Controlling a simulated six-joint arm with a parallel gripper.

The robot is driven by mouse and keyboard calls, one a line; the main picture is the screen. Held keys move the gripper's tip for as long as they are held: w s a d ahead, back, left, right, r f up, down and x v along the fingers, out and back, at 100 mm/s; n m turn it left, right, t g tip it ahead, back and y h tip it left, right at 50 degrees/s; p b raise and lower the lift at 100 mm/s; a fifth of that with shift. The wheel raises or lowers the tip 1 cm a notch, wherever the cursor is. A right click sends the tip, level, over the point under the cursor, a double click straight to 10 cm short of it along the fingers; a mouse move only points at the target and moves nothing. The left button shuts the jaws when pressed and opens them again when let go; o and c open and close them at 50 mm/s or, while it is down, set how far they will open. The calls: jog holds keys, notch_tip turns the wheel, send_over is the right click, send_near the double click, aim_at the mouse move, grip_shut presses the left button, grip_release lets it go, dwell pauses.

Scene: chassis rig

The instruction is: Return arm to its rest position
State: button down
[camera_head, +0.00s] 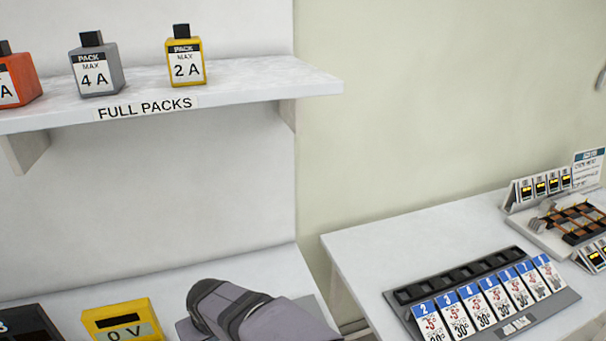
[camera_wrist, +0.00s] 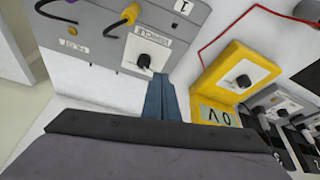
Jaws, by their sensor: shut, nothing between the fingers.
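My gripper (camera_wrist: 160,82) shows in the wrist view as two blue-grey fingers closed together, with nothing held. The fingertips are close to the lower edge of a grey panel box (camera_wrist: 105,42) with a black knob and plugged leads; I cannot tell whether they touch it. A yellow meter (camera_wrist: 236,75) reading 0 V stands to the right of the fingers. In the head view part of my arm shows at the bottom centre, right of the yellow meter (camera_head: 123,320); the fingers are hidden there.
A shelf (camera_head: 240,85) labelled FULL PACKS holds red, grey (camera_head: 96,66) and yellow (camera_head: 186,58) packs. A side table (camera_head: 365,260) on the right carries a rack of numbered cards (camera_head: 490,300) and a board with small meters. A red wire (camera_wrist: 215,38) runs behind the yellow meter.

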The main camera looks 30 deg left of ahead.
jog(key=w+d+r+m+h, duration=0.1)
jog(key=w+d+m+h, duration=0.35)
jog(key=d, duration=1.25)
jog(key=w+d+r+m+y, duration=0.15)
jog(key=w+d, duration=0.55)
jog(key=d, duration=0.9)
jog(key=s+d+f+m+g, duration=0.1)
jog(key=s+d+m, duration=0.2)
jog(key=s+d, duration=0.3)
jog(key=s+d+m+g, duration=0.1)
jog(key=s+d+m, duration=0.2)
jog(key=s+d, duration=0.4)
jog(key=d, duration=0.8)
jog(key=shift+f+g+h, duration=0.3)
jog(key=shift+f+h, duration=0.1)
